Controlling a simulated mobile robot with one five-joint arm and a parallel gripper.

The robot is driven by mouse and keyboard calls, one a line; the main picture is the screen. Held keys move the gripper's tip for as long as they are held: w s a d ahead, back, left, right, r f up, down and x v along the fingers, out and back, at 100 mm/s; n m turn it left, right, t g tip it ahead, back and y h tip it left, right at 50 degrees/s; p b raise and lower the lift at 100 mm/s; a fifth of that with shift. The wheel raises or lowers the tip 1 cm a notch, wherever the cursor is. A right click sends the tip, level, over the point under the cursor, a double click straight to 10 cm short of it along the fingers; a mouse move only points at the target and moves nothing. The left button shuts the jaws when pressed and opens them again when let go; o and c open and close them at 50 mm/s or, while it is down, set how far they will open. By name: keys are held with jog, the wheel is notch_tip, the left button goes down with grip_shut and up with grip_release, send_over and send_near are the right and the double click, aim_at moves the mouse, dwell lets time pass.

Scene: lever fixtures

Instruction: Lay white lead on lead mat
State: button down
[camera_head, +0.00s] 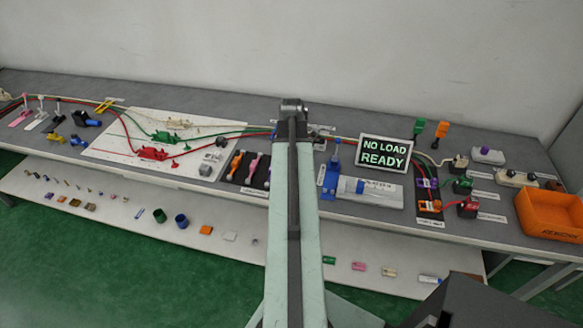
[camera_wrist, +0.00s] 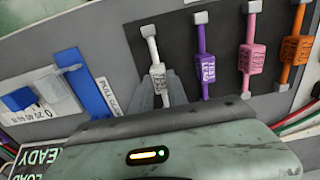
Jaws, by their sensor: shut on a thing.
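The white lead (camera_wrist: 157,72) has a labelled block in its middle and a grey end piece at the top. My gripper (camera_wrist: 160,92) is shut on it, with one finger on each side of its lower part. The white lead is over the left end of the dark lead mat (camera_wrist: 221,62), roughly in line with the purple lead beside it. I cannot tell if it touches the mat. In the head view the lead mat (camera_head: 241,188) shows left of my arm. My arm hides the gripper and the white lead there.
A purple lead (camera_wrist: 208,65), a pink lead (camera_wrist: 247,55) and an orange lead (camera_wrist: 293,48) lie to the right on the mat. A blue-handled fixture (camera_wrist: 85,80) stands left. A display (camera_head: 384,153) reads "NO LOAD READY". An orange bin (camera_head: 548,215) is at far right.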

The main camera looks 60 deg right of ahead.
jog(key=c, duration=0.7)
grip_release()
jog(key=shift+c, duration=0.2)
notch_tip(320, 180, up, 7)
jog(key=p, duration=0.7)
